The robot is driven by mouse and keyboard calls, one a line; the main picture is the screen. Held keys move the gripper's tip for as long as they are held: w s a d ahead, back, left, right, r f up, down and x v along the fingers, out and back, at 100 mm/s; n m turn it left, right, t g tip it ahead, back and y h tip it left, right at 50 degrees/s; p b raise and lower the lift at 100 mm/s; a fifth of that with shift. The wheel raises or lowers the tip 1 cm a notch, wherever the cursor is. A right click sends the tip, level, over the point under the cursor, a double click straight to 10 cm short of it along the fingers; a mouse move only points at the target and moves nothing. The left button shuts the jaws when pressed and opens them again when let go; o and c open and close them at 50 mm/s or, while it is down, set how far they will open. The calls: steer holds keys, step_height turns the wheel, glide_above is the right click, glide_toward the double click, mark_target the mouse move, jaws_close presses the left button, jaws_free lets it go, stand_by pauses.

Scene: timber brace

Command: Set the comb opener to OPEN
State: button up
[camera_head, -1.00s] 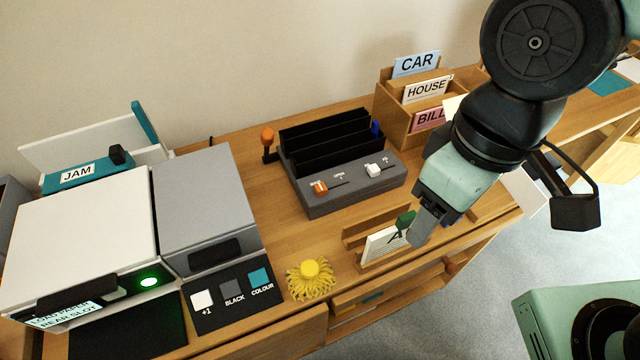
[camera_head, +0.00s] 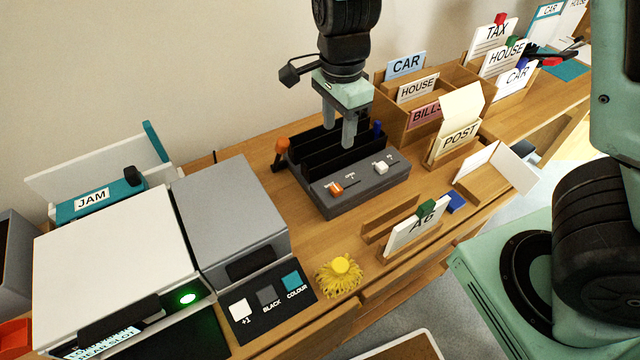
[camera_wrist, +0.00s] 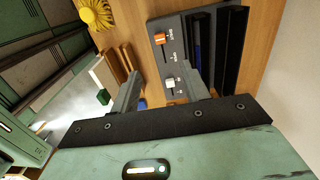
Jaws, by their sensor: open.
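The comb opener is the dark grey box (camera_head: 372,191) with black upright slots behind, in the middle of the desk. An orange slider knob (camera_head: 336,188) sits at the left of its top panel and a white slider knob (camera_head: 380,167) at the right. An orange-knobbed lever (camera_head: 281,147) stands at its left end. My gripper (camera_head: 338,138) is open and empty, pointing down above the slots. In the wrist view the orange knob (camera_wrist: 159,39) and white knob (camera_wrist: 171,83) show beyond the fingers. The panel's small lettering is too small to read surely.
A printer (camera_head: 120,262) stands at the left. A yellow tasselled thing (camera_head: 339,275) and a card holder with an A6 card (camera_head: 416,228) are in front. A wooden sorter (camera_head: 398,125) and a POST card (camera_head: 459,137) stand at the right.

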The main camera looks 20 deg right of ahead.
mark_target(335, 188)
step_height(335, 188, down, 17)
steer(key=b, duration=0.2)
steer(key=shift+f+b, duration=0.1)
steer(key=shift+b, duration=0.2)
